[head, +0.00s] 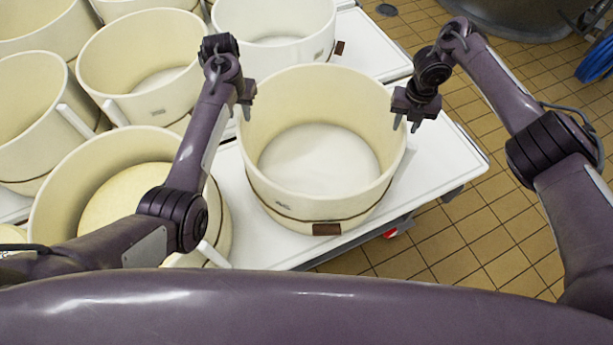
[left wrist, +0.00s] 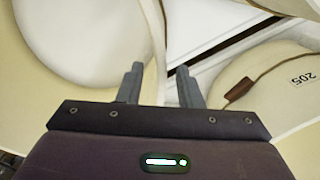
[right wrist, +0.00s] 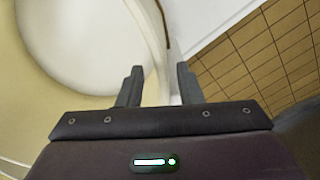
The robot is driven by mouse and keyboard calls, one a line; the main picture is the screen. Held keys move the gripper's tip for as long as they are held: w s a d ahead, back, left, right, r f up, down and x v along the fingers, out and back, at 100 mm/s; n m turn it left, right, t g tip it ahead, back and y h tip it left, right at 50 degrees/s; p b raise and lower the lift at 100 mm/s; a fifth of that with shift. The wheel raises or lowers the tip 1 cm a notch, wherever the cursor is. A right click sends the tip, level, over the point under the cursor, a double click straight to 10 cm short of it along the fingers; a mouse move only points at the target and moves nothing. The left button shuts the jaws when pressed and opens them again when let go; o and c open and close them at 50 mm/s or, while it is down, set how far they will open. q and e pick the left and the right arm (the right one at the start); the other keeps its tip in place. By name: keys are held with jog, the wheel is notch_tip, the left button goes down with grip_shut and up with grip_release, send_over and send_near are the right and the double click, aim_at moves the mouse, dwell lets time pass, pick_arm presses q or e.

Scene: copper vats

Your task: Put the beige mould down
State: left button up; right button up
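The beige mould (head: 320,215) is a large round tub with a pale floor and a brown label at its front. It stands upright on the white table (head: 450,165) in the middle of the head view. My left gripper (head: 243,112) is at its left rim and my right gripper (head: 406,126) is at its right rim. In the left wrist view the fingers (left wrist: 160,85) are apart, with the mould's wall between them. In the right wrist view the fingers (right wrist: 160,85) are also apart around the rim. I cannot tell whether any finger touches the wall.
Several similar tubs crowd the left, including one with a yellowish filling (head: 125,200) and one just behind (head: 275,25). Tiled floor (head: 460,235) lies to the right of the table. A large metal vat (head: 510,15) and a blue hose (head: 597,60) are at the far right.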

jog(key=r, duration=0.3)
jog(key=shift+w+a, duration=0.1)
jog(key=shift+w, duration=0.1)
jog(key=shift+s+r, duration=0.2)
jog(key=shift+r, duration=1.35)
pick_arm(q)
jog(key=shift+a, duration=0.1)
